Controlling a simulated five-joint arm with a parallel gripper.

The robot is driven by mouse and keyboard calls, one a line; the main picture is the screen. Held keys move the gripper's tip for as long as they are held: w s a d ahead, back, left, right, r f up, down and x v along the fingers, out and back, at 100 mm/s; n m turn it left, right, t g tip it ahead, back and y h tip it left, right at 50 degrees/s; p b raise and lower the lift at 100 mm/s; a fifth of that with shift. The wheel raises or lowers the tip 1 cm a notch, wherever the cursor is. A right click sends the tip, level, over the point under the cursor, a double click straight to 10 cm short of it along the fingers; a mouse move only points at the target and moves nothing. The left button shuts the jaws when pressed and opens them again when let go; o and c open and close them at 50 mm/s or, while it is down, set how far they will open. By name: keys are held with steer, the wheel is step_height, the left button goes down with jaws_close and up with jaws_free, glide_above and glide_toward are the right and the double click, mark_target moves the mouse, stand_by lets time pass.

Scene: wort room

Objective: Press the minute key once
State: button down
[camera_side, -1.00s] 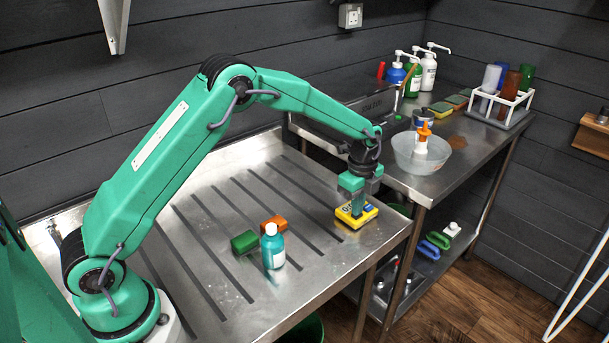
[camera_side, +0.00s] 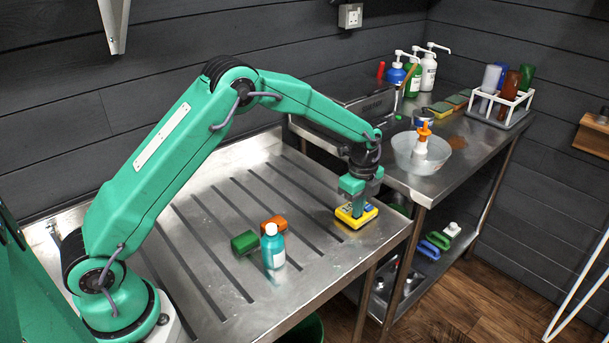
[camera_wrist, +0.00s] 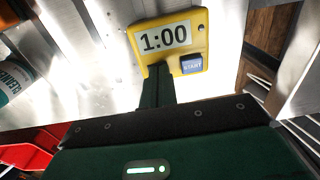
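A yellow timer (camera_side: 356,215) lies on the steel drainboard near its right end. In the wrist view the timer (camera_wrist: 200,22) reads 1:00 on its display (camera_wrist: 165,38), and a blue START key (camera_wrist: 191,65) sits at its lower right. My gripper (camera_side: 357,213) points down over the timer, its fingers together with nothing between them. In the wrist view the dark fingertips (camera_wrist: 158,70) overlap the timer's lower edge, left of the START key. The minute key is not visible; the fingers cover that spot. I cannot tell whether the tips touch it.
The drainboard around the timer is clear.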

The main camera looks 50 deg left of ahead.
step_height(320, 180, up, 14)
stand_by(0.6)
steer(key=shift+f, duration=0.1)
stand_by(0.4)
steer(key=s+a+r+n+t, duration=0.35)
steer(key=s+r+n, duration=0.65)
steer(key=s, duration=0.5)
steer(key=s+a+f+n+t, duration=0.2)
steer(key=s+n, duration=0.6)
steer(key=s, duration=1)
steer(key=shift+s, duration=0.2)
